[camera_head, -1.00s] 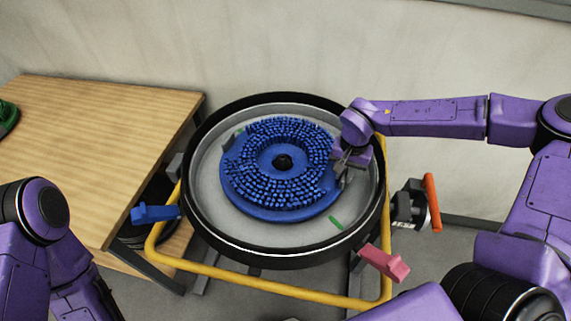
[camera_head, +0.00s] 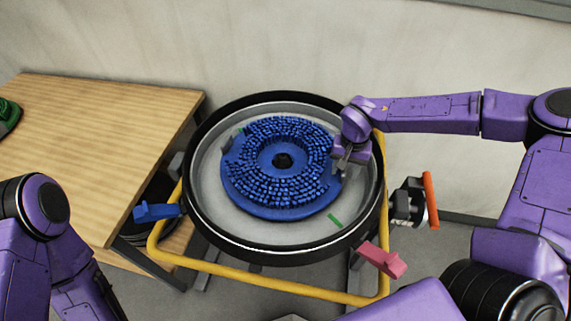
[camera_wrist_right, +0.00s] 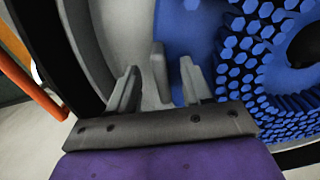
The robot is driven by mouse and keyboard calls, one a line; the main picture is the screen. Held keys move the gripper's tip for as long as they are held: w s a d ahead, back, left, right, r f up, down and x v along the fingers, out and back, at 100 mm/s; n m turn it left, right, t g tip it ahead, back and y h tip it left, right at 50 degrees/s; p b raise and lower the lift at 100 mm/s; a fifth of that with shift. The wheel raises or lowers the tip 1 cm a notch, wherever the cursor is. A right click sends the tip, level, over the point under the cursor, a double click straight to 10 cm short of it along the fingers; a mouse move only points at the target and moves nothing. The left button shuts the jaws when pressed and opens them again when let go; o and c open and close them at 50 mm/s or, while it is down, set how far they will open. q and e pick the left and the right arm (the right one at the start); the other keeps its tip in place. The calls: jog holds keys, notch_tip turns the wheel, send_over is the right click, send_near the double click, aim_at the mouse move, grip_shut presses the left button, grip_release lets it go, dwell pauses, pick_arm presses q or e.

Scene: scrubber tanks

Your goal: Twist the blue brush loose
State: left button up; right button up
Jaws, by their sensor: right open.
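The blue brush (camera_head: 282,203) lies bristles up in the round grey tank (camera_head: 215,205), with a dark hub at its middle. My right gripper (camera_head: 345,172) is over the right side of the tank at the brush's rim. In the right wrist view, the gripper (camera_wrist_right: 158,88) is open, with a grey upright piece (camera_wrist_right: 159,72) showing between its fingers. Whether the fingers touch it I cannot tell. The blue brush (camera_wrist_right: 268,70) fills the right of that view. My left arm shows at the left edge; its gripper is out of view.
A yellow frame (camera_head: 270,289) surrounds the black-rimmed tank. A blue handle (camera_head: 157,212) sticks out left, a pink handle (camera_head: 383,260) at the front right. An orange bar (camera_head: 431,200) stands to the right. A wooden table (camera_head: 95,150) is at left.

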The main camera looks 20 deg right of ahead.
notch_tip(320, 180, up, 11)
jog(key=shift+w, duration=0.15)
jog(key=shift+f, duration=0.1)
dwell(0.3)
